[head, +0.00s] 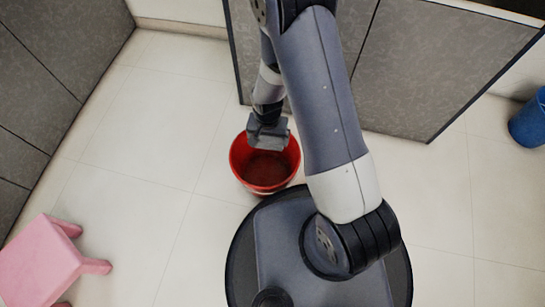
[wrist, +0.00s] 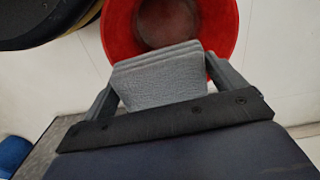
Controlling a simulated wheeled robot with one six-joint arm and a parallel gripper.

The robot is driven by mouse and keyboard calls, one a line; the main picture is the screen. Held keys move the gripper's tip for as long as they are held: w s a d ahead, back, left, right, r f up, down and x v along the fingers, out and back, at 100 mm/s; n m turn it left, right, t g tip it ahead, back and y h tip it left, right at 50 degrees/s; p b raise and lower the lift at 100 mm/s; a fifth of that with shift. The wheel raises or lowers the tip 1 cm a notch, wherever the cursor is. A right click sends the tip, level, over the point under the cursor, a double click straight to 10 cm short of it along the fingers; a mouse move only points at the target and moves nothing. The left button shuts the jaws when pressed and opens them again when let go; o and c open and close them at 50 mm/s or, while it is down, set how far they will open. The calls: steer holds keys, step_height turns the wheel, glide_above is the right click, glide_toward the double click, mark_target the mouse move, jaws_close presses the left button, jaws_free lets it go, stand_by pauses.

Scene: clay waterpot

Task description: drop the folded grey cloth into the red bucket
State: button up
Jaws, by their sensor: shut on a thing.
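The red bucket (head: 262,177) stands on the tiled floor just in front of my round base in the head view. It also shows at the top of the wrist view (wrist: 227,25), with part of its inside visible. My gripper (head: 268,134) is over the bucket's far side. It is shut on the folded grey cloth (wrist: 160,78), which lies between the two fingers in the wrist view. The cloth's far edge overlaps the bucket opening in that view. In the head view the cloth (head: 268,142) is small and partly hidden by my gripper.
A pink stool (head: 40,262) stands at the lower left. A blue bucket (head: 529,120) stands at the right edge. Grey cabinet panels (head: 440,65) rise behind the red bucket and on the left. The floor between the stool and the red bucket is clear.

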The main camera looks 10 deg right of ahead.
steer(key=shift+w+d+f, duration=0.1)
steer(key=shift+f, duration=0.4)
step_height(320, 180, down, 6)
steer(key=b, duration=0.4)
steer(key=shift+r, duration=0.25)
steer(key=o, duration=0.7)
step_height(320, 180, up, 11)
steer(key=p, duration=0.4)
steer(key=shift+f, duration=0.1)
